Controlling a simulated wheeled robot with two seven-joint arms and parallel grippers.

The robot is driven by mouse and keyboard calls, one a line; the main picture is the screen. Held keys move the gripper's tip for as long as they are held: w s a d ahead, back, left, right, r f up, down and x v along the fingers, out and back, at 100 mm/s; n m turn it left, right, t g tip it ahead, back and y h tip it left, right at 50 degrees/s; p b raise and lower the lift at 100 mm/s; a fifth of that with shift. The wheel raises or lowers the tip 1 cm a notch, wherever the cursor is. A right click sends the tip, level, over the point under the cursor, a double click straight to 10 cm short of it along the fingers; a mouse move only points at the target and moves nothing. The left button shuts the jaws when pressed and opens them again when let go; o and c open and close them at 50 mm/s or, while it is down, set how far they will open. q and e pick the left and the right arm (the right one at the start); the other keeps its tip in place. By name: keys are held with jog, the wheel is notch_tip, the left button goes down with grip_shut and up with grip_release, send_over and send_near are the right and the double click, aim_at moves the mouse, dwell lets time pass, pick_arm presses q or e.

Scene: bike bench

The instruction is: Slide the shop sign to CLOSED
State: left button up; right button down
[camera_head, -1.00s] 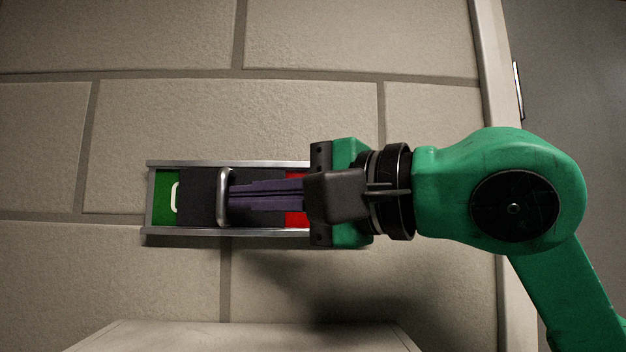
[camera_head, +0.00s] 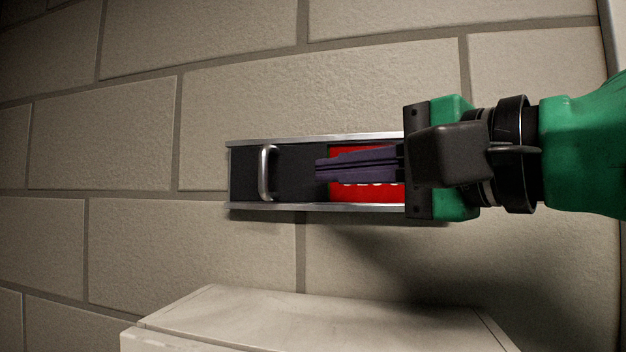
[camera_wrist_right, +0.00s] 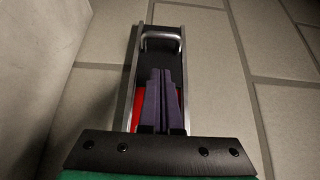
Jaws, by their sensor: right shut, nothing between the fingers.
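The shop sign (camera_head: 320,207) is a metal-railed frame on the block wall. Its dark sliding panel (camera_head: 298,160) sits at the left end, with the metal handle (camera_head: 265,173) upright on it. A red field (camera_head: 365,192) with partly hidden white lettering shows to the right of the panel; no green shows. My right gripper (camera_head: 318,168) is shut and empty, its purple fingers pointing left in front of the red field, tips apart from the handle. The right wrist view shows the handle (camera_wrist_right: 161,38) beyond the fingertips (camera_wrist_right: 161,72). My left gripper is not in view.
A pale box-like top (camera_head: 300,320) stands below the sign. The block wall (camera_head: 120,120) left of the sign is clear.

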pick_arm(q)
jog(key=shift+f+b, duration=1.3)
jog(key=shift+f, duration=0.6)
pick_arm(e)
jog(key=v, duration=0.8)
jog(key=shift+s+d, duration=0.15)
jog(key=shift+d, duration=0.2)
